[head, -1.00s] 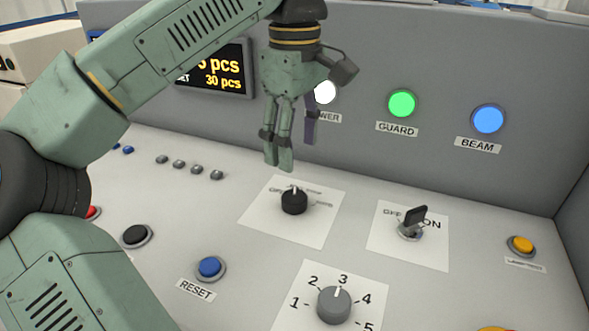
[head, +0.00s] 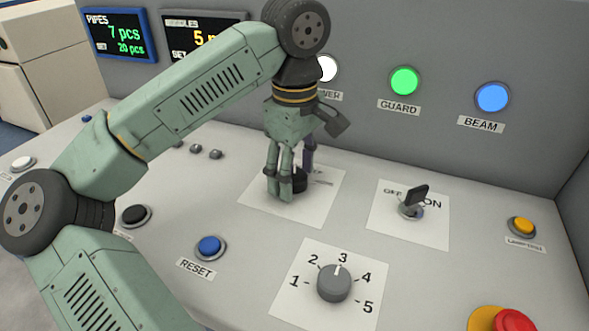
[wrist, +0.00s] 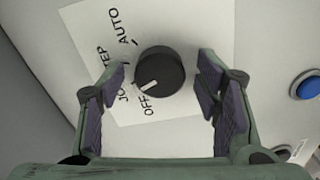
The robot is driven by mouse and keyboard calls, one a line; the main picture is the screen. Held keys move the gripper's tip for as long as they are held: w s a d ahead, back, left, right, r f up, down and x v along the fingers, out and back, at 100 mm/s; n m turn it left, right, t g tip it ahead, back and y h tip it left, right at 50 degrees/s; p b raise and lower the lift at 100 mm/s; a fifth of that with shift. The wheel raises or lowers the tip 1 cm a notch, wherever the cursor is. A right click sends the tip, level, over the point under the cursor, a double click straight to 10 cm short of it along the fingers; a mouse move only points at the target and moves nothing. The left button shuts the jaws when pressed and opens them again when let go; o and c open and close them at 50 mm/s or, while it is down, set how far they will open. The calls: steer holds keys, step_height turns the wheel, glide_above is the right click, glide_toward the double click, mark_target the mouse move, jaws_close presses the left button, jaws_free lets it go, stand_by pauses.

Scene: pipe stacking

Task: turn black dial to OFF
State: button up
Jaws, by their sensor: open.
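The black dial (wrist: 158,74) sits on a white label plate (wrist: 190,30) between my gripper's open fingers, with space on both sides in the wrist view. Its white pointer line aims to the lower left, toward the side where the partly hidden "JO" lettering and "OFF" stand. "AUTO" is at the upper left. In the head view my gripper (head: 296,183) is down at the dial (head: 300,181), and its fingers hide much of it. My gripper (wrist: 163,88) is open and holds nothing.
A key-like switch (head: 413,202) marked OFF and ON stands to the right. A grey numbered dial (head: 334,283), a blue RESET button (head: 210,248) and a red button (head: 515,322) are nearer. The upright panel with lamps (head: 404,81) rises behind.

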steer(key=shift+c, duration=0.2)
steer(key=c, duration=1.1)
steer(key=n+b, duration=0.1)
steer(key=n, duration=0.2)
steer(key=shift+n+b, duration=0.3)
steer(key=shift+b, duration=0.05)
steer(key=n+b, duration=0.1)
steer(key=n, duration=0.3)
steer(key=shift+n, duration=0.3)
steer(key=o, duration=1.1)
